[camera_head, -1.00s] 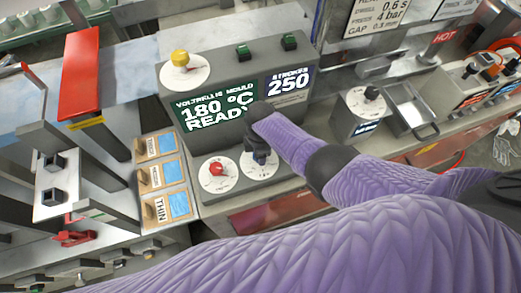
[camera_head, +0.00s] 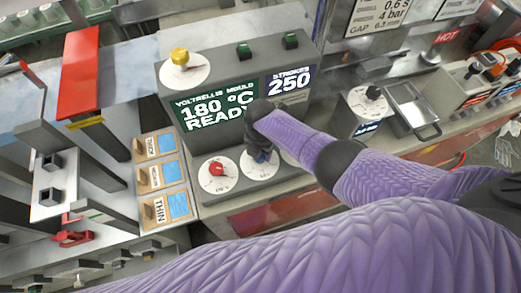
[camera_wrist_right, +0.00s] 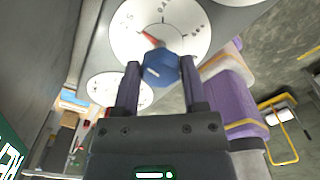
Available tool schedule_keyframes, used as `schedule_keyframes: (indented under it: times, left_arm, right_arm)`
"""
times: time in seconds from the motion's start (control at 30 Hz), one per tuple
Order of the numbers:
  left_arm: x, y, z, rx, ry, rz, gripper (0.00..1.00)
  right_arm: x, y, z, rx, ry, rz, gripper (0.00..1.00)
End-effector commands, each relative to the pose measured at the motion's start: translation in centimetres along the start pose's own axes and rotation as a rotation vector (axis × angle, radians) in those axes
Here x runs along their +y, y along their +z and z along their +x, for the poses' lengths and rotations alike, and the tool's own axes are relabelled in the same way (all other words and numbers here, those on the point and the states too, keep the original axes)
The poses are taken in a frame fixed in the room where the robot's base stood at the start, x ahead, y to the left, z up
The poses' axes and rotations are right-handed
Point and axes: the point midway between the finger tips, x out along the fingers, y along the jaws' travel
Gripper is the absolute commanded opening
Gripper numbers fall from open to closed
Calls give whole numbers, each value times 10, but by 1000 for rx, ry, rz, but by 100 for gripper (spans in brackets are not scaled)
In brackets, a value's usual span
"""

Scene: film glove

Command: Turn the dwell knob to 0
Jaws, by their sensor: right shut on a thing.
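My right gripper (camera_head: 260,146) reaches down to the lower dials of the grey control box (camera_head: 222,142). In the right wrist view its two fingers (camera_wrist_right: 161,70) stand on either side of a blue knob (camera_wrist_right: 162,66) and are shut on it. This knob sits on a white round dial (camera_wrist_right: 190,35). A red pointer (camera_wrist_right: 150,39) shows beyond the knob, aimed to the upper left. The dial's lettering is too blurred to read surely, so I cannot tell the setting. In the head view the gripper largely hides this knob. My left gripper is not in view.
A red knob (camera_head: 217,169) on its own dial is close left of my right gripper. A yellow knob (camera_head: 180,57) and green switches (camera_head: 244,48) are higher on the box. A small grey box with a black knob (camera_head: 373,92) stands to the right.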

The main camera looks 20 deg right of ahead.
Motion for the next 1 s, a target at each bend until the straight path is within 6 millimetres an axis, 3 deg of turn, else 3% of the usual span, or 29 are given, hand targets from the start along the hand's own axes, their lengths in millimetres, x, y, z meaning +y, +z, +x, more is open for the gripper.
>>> schedule_keyframes:
  times: [0.4,0.93,0.97,1.0]
  left_arm:
    - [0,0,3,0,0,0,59]
    - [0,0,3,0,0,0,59]
    - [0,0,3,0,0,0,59]
    - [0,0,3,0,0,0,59]
  right_arm:
    - [0,0,0,0,0,-165,0]
    - [1,0,0,0,-1,-186,0]
    - [1,0,0,0,-1,-186,56]
    - [1,0,0,0,-1,-186,65]
